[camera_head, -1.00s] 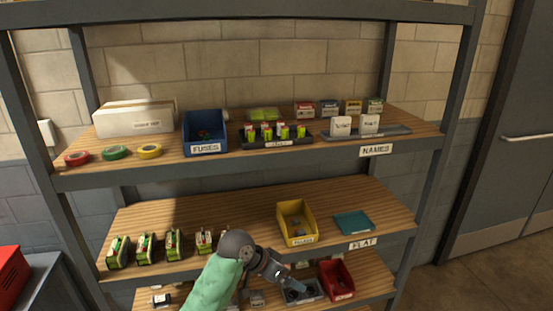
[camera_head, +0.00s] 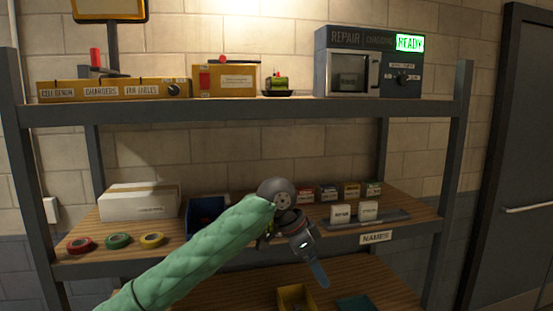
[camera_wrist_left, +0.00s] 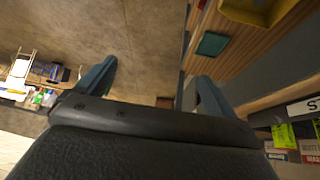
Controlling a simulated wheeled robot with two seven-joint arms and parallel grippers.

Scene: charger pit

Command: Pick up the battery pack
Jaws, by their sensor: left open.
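A small green and dark block, which looks like a battery pack (camera_head: 278,82), sits on a black dish (camera_head: 278,94) on the top shelf, left of the charger box. My left gripper (camera_head: 319,274) hangs in front of the middle shelf, well below that block, pointing down. In the left wrist view its two blue fingers (camera_wrist_left: 150,88) are spread apart with nothing between them. My left arm hides the middle of the middle shelf. Green-yellow items (camera_wrist_left: 283,136) show at the right of the wrist view, too cropped to name. My right gripper is not in view.
A grey repair charger (camera_head: 366,62) with a lit READY sign stands on the top shelf (camera_head: 230,110). Small boxes (camera_head: 349,190), a blue bin (camera_head: 203,212) and tape rolls (camera_head: 118,241) are on the middle shelf. A yellow bin (camera_head: 295,297) is below.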

